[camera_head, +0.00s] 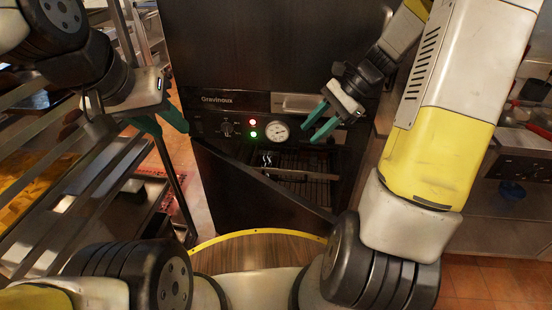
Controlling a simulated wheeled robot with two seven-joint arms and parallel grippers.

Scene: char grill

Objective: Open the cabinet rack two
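The dark grill cabinet (215,50) stands ahead, with a round gauge (277,130), a knob, a red light and a green light on its front panel. Its lower door (245,190) stands open at an angle. Inside, wire racks (300,160) show behind the door, with a brown bar (305,175) across the front; the lower interior is hidden by the door. My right gripper (319,121) has its teal fingers apart, empty, in front of the panel right of the gauge. My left gripper (166,125) is open and empty, left of the cabinet.
A slatted metal rack (75,170) stands close on the left, partly behind my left arm. A counter with utensils (525,125) is at the right. Tiled floor (490,285) shows at the lower right.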

